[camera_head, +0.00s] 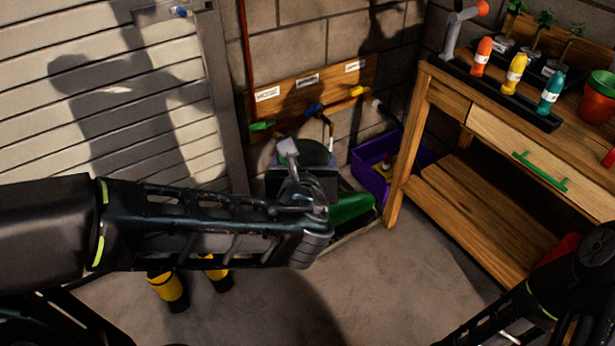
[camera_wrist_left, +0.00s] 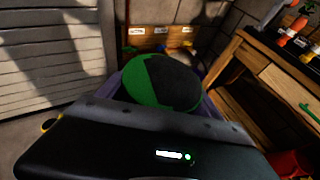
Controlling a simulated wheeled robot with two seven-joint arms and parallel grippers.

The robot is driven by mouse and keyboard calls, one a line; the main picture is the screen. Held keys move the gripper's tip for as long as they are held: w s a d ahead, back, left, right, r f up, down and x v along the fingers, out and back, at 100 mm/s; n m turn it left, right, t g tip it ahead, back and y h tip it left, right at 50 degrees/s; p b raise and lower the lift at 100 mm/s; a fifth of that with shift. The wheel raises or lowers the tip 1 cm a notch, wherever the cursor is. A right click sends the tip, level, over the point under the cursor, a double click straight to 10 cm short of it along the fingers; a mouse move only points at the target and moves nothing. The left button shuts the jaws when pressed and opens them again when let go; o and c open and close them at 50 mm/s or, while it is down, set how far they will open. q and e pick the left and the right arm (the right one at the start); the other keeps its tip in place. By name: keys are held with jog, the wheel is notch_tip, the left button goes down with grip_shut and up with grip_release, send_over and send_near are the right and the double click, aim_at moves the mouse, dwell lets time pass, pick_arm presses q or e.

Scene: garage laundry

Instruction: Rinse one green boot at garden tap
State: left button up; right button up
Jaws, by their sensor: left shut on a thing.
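My left gripper (camera_head: 292,168) reaches in front of the wall taps, over a dark basin-like box (camera_head: 322,183). It is shut on a green boot (camera_head: 350,208), part of which shows just right of my wrist. In the left wrist view the boot (camera_wrist_left: 150,88) is a rounded green and dark shape just beyond the gripper body; much of it is hidden. A wooden board on the wall carries three taps: a green one (camera_head: 262,126), a blue one (camera_head: 314,109) and a yellow-orange one (camera_head: 358,91). Their labels are unreadable. I cannot see water running.
A purple crate (camera_head: 366,180) stands between the basin and the wooden workbench (camera_head: 455,103). The bench holds bottles and pots. Yellow-and-black boots (camera_head: 168,287) stand on the floor below my left arm. A shutter door (camera_head: 110,110) is at the left. Floor (camera_head: 400,285) before the bench is clear.

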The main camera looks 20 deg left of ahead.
pick_arm(q)
jog(key=shift+s+d+r, duration=0.25)
jog(key=shift+s+r, duration=0.6)
jog(key=shift+s, duration=0.05)
pick_arm(e)
jog(key=shift+f, duration=0.35)
pick_arm(q)
jog(key=shift+w, duration=0.15)
pick_arm(e)
jog(key=shift+c, duration=1.4)
pick_arm(q)
jog(key=shift+w+f, duration=0.1)
jog(key=shift+w, duration=0.25)
pick_arm(e)
jog(key=shift+c, duration=0.7)
grip_shut()
pick_arm(q)
jog(key=x, duration=1.3)
jog(key=shift+w+d+r, duration=0.2)
jog(key=shift+d+r, duration=0.05)
jog(key=shift+r, duration=0.15)
jog(key=shift+a, duration=0.1)
pick_arm(e)
jog(key=shift+w, duration=0.1)
